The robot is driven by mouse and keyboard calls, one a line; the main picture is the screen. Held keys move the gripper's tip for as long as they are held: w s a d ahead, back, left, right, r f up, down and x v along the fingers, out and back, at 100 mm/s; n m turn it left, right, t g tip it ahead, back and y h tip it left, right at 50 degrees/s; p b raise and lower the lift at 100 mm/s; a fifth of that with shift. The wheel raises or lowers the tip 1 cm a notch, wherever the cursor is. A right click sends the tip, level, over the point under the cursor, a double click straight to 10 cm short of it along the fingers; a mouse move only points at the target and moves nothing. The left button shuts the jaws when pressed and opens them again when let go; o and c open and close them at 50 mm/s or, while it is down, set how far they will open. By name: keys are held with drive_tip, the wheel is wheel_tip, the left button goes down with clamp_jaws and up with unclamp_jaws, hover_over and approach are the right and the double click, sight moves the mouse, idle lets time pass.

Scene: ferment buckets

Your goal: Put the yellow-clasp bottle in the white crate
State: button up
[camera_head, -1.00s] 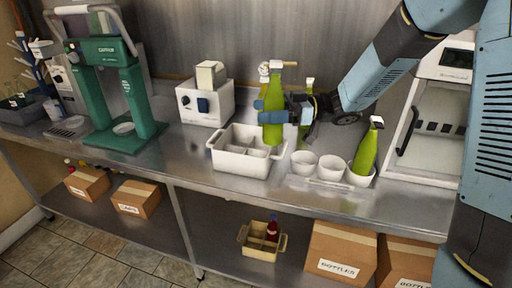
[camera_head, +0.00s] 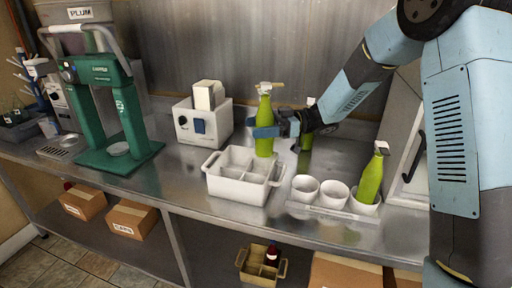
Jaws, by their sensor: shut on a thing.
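My gripper (camera_head: 265,132) is shut on a green bottle (camera_head: 265,110) with a pale yellowish clasp on top. The bottle is upright. Its base overlaps the back rim of the white crate (camera_head: 236,190); I cannot tell whether it is above or behind that rim. The white crate stands on the steel counter and has several compartments, with no bottle seen in them. A second green bottle (camera_head: 306,138) stands behind my gripper, partly hidden. A third green bottle (camera_head: 371,180) with a whitish clasp leans in a white cup on the right.
A rack of white cups (camera_head: 335,194) is right of the crate. A white machine (camera_head: 203,122) stands behind the crate, and a green press (camera_head: 118,110) is at left. The shelf below holds cardboard boxes (camera_head: 132,219) and a tan crate (camera_head: 262,266).

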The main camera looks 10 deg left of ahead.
sight(256, 149)
drive_tip(key=w+a+f, duration=0.2)
drive_tip(key=w+f, duration=0.2)
drive_tip(key=f, duration=0.4)
drive_tip(key=shift+f, duration=0.4)
drive_tip(key=shift+w+f, duration=0.1)
drive_tip(key=shift+f, duration=0.5)
drive_tip(key=o, duration=1.5)
drive_tip(key=shift+o, duration=0.2)
drive_tip(key=r+v, duration=0.1)
drive_tip(key=v, duration=1.1)
drive_tip(key=shift+r, duration=0.15)
